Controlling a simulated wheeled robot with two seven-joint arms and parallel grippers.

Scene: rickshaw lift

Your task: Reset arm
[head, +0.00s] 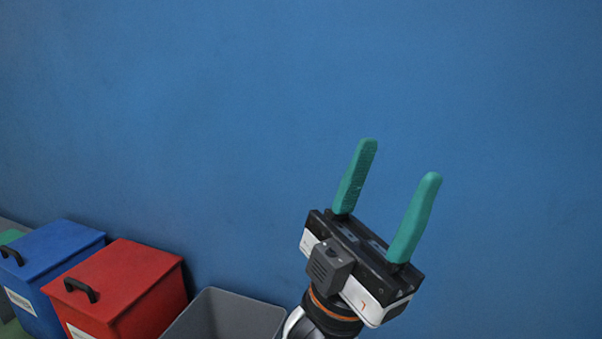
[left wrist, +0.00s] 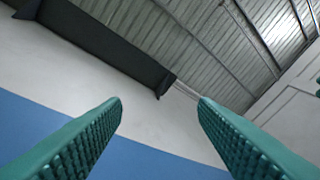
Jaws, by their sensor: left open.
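My left gripper (head: 400,160) is raised in front of the blue wall, its two green fingers pointing up and spread apart. Nothing is between the fingers. In the left wrist view, the same gripper (left wrist: 160,106) shows its ridged green fingers apart, with the wall and ceiling beyond them. My right gripper is in neither view.
A blue wall (head: 200,100) fills most of the head view. At the lower left stand a blue lidded bin (head: 52,250), a red lidded bin (head: 125,280) and an open grey bin (head: 245,308). The left wrist view shows a dark beam (left wrist: 100,42) under a corrugated ceiling (left wrist: 215,50).

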